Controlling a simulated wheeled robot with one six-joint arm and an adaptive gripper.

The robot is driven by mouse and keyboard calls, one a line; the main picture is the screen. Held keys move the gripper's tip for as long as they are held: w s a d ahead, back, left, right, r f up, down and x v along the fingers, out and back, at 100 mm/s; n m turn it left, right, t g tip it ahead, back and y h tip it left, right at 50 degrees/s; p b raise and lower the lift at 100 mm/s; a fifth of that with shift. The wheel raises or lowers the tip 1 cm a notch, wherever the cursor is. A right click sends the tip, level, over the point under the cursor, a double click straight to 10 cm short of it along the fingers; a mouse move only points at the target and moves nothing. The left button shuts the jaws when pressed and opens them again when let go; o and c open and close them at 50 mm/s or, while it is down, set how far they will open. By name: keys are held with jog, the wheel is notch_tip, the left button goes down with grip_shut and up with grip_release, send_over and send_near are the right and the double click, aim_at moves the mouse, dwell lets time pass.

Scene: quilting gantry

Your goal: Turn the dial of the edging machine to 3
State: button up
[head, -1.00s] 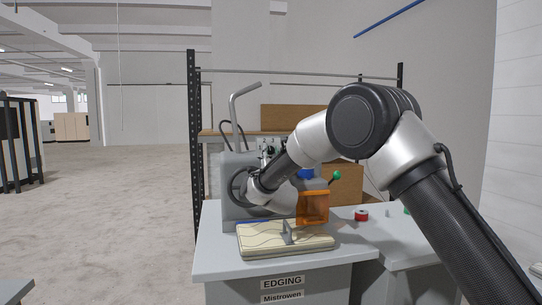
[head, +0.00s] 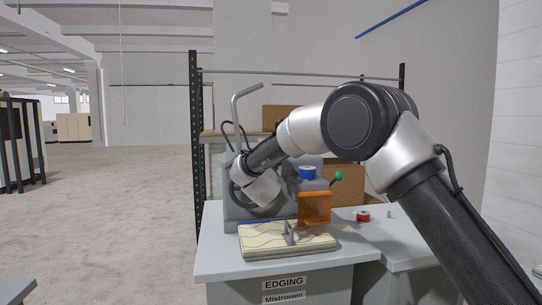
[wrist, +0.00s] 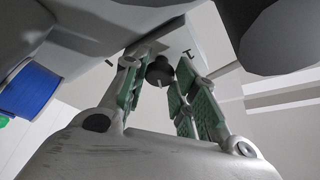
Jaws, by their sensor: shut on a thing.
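The edging machine (head: 235,212) is a grey housing on a grey table labelled EDGING. In the wrist view its dial (wrist: 159,71) is a small dark knob with a pale pointer line, on a light panel with small dark marks. My gripper (wrist: 162,77) has green-padded fingers on both sides of the dial and is shut on it. The marks are too small to read, so I cannot tell the setting. In the head view my wrist and arm cover the dial and the fingertips.
A blue spool (head: 307,172) sits on the machine, and a green-knobbed lever (head: 337,176) is at its right. An orange guard (head: 314,208) stands above a quilted pad (head: 262,241). A red spool (head: 363,216) lies on the table at right. A bent grey pipe (head: 238,112) rises behind.

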dwell(0.4)
jog(key=o, duration=1)
jog(key=shift+o, duration=0.2)
jog(key=v, duration=1.2)
jog(key=shift+r, duration=0.1)
